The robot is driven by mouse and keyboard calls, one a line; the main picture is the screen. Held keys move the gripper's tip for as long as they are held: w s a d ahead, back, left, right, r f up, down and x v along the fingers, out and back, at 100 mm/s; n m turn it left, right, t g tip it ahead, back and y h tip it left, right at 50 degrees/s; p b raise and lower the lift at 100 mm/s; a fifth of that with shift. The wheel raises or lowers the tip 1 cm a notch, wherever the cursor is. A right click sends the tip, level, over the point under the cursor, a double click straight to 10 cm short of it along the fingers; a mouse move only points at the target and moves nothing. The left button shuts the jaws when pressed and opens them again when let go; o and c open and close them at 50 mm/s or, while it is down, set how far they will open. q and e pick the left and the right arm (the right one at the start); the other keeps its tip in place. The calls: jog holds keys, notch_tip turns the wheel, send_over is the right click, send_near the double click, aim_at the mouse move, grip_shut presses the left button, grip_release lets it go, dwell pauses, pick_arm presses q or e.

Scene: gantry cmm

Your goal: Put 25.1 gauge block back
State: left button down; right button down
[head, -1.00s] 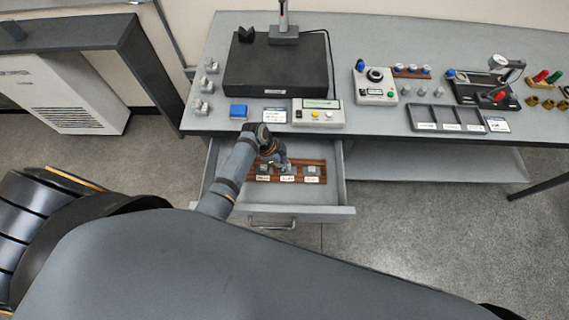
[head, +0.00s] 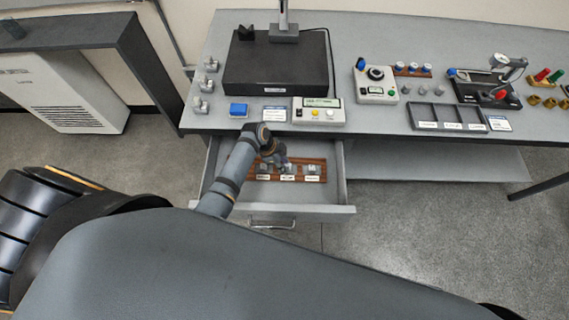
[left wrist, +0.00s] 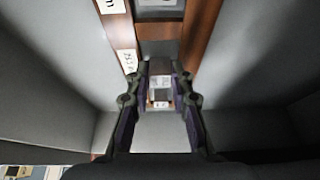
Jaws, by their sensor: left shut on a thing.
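My left gripper (head: 281,164) is inside the open drawer, over the middle of a brown wooden rack (head: 319,163). In the left wrist view the two fingers (left wrist: 162,84) are shut on a small pale metal gauge block (left wrist: 160,91). The gripper largely hides that block in the head view. The rack also shows in the left wrist view (left wrist: 200,28), with a white label (left wrist: 128,61) near the held block. I cannot tell whether the block touches the rack. Other grey blocks sit in the rack on the right (head: 312,168) and left. My right gripper is not in view.
The open drawer (head: 335,192) has walls close around the rack. Floor right of the drawer is clear.

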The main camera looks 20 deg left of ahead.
pick_arm(q)
jog(key=shift+f, duration=0.2)
jog(key=c, duration=0.7)
grip_release()
notch_tip(320, 180, up, 7)
jog(key=p, duration=0.7)
dwell(0.4)
